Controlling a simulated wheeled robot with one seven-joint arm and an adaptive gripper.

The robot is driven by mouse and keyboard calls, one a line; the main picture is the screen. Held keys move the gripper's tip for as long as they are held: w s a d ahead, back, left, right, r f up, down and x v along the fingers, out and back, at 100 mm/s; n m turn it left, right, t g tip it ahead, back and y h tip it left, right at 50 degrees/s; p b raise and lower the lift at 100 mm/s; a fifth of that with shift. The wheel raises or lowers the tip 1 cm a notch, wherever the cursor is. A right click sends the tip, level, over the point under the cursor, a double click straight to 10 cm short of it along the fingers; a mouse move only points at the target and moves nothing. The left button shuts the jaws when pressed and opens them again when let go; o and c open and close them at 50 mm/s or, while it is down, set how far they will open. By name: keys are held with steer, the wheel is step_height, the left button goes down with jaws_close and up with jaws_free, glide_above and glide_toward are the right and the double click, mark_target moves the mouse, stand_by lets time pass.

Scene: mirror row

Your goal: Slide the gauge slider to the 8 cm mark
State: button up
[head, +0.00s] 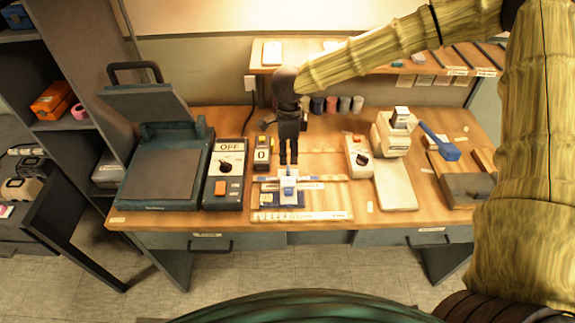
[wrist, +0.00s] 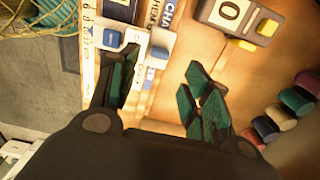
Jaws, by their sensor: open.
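The gauge board (head: 338,200) lies on the bench, with a pale printed scale (head: 300,215) along its front edge. The slider (head: 289,188), white with blue parts, sits near the middle of the board on a rail. My gripper (head: 289,162) points down just behind the slider, its jaws open and empty. In the wrist view the slider (wrist: 112,40) shows at upper left, beside the scale (wrist: 89,45), partly behind one finger of my gripper (wrist: 161,62). The slider's exact reading is too small to tell.
A heat press (head: 160,172) and a control box (head: 228,172) marked OFF stand at left. A small box (head: 262,155) showing 0 is close left of my gripper. A dial unit (head: 358,158) and a press (head: 394,132) stand at right. Several spools (head: 332,104) line the back.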

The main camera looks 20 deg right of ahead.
mark_target(288, 168)
steer(key=shift+f+p, duration=0.8)
steer(key=shift+f, duration=2.9)
steer(key=shift+c, duration=0.2)
jaws_close()
